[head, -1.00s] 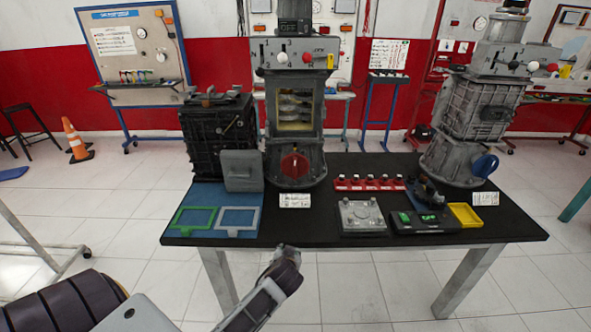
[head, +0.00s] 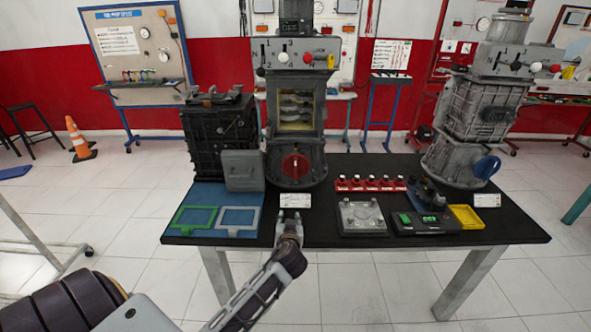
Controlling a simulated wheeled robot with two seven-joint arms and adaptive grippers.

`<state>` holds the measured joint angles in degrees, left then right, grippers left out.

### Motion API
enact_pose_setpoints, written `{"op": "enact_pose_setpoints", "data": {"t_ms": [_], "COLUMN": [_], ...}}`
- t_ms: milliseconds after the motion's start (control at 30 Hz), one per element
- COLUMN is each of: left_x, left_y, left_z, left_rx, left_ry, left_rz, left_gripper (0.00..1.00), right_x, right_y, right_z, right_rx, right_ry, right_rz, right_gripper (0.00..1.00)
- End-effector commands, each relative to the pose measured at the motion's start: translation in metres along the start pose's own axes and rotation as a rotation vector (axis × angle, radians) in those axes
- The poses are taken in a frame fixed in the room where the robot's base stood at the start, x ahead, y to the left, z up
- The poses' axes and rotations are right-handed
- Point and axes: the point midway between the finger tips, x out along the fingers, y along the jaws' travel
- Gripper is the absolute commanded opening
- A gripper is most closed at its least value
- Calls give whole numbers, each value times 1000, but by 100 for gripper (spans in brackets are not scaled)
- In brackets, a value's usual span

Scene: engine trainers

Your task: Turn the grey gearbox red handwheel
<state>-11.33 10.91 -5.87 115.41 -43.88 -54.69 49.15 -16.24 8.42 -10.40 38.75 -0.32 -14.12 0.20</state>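The grey gearbox (head: 295,137) stands upright at the back of the black table, left of centre. Its red handwheel (head: 295,167) is low on the front face. My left gripper (head: 289,217) is over the table's front edge, below and in front of the handwheel and apart from it. Its fingers point away from me toward the gearbox. They look small and dark here, and I cannot tell whether they are open or shut. My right gripper is not in view.
A second grey gearbox (head: 475,125) with a blue handwheel (head: 486,168) stands at the right. A black engine block (head: 217,135) with a grey panel stands left of the red handwheel. A white label card (head: 295,200) lies before it. A red rack (head: 369,184) sits to its right.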

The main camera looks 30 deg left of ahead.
Motion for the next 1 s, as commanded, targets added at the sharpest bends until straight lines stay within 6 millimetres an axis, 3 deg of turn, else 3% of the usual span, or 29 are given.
{"op": "enact_pose_setpoints", "data": {"t_ms": [200,400,767,1000], "left_x": [25,34,35,37], "left_y": [4,9,11,11], "left_z": [-65,-97,-104,-105], "left_rx": [-81,-116,-124,-123], "left_ry": [222,335,357,356], "left_rz": [-3,17,25,24], "left_gripper": [38,38,38,38], "right_x": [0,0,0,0], "right_y": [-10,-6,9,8], "right_z": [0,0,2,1], "right_rx": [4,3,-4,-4], "right_ry": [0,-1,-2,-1], "right_rz": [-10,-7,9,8], "right_gripper": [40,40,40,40]}}
